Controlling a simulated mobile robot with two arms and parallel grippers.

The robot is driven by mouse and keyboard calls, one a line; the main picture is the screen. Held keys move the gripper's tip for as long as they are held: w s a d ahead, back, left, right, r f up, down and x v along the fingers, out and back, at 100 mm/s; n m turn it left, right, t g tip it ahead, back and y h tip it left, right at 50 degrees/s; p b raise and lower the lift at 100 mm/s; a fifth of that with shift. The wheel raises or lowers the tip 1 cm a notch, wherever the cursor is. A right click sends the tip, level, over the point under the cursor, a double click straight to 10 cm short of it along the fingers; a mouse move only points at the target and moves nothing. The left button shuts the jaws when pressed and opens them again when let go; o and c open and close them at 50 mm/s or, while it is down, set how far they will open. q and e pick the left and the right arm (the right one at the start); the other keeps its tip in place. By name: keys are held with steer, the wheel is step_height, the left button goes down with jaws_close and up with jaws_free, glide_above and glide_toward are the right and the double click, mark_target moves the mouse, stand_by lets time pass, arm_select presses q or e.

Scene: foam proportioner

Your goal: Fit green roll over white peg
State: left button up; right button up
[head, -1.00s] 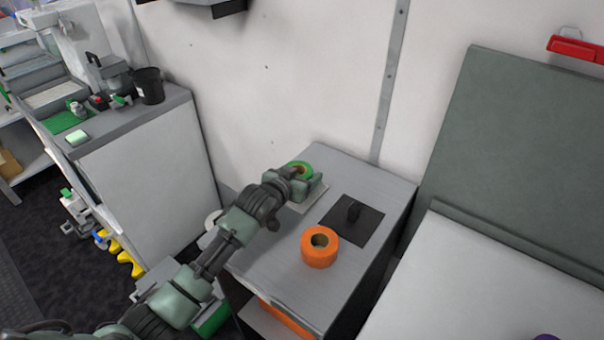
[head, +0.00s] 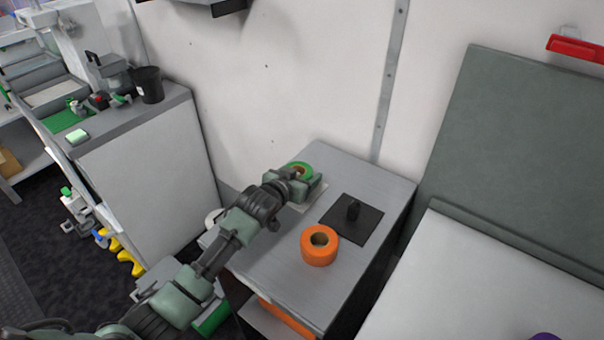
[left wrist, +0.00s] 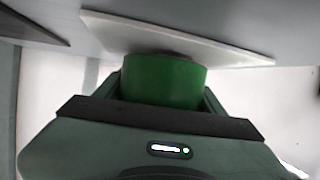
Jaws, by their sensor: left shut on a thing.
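The green roll (head: 302,167) is at the far end of the grey cabinet top, between the jaws of my left gripper (head: 299,180). In the left wrist view the green roll (left wrist: 163,82) sits between the two fingers, close against a white plate (left wrist: 225,50); I cannot tell if they touch. In the head view part of the white plate (head: 314,206) shows beside the gripper. The white peg is not visible, so I cannot tell whether the roll is around it. My right gripper is not in view.
An orange roll (head: 320,248) stands near the cabinet top's front edge. A black plate with a black peg (head: 354,209) lies to the right of my left gripper. The white wall (head: 290,90) rises behind. The cabinet top (head: 375,175) is bare at its back right.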

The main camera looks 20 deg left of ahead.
arm_select(q)
steer(key=shift+f, duration=0.3)
steer(key=o, duration=1.2)
steer(key=shift+c, duration=0.2)
steer(key=shift+s+a+r+p, duration=0.1)
steer(key=shift+s+r+p, duration=0.35)
steer(key=shift+p, duration=0.25)
steer(key=p+v, duration=0.8)
steer(key=shift+s+r, duration=0.1)
steer(key=shift+s, duration=0.3)
steer(key=shift+s+a+r+p, duration=0.15)
steer(key=shift+s+p, duration=0.3)
steer(key=shift+s, duration=0.1)
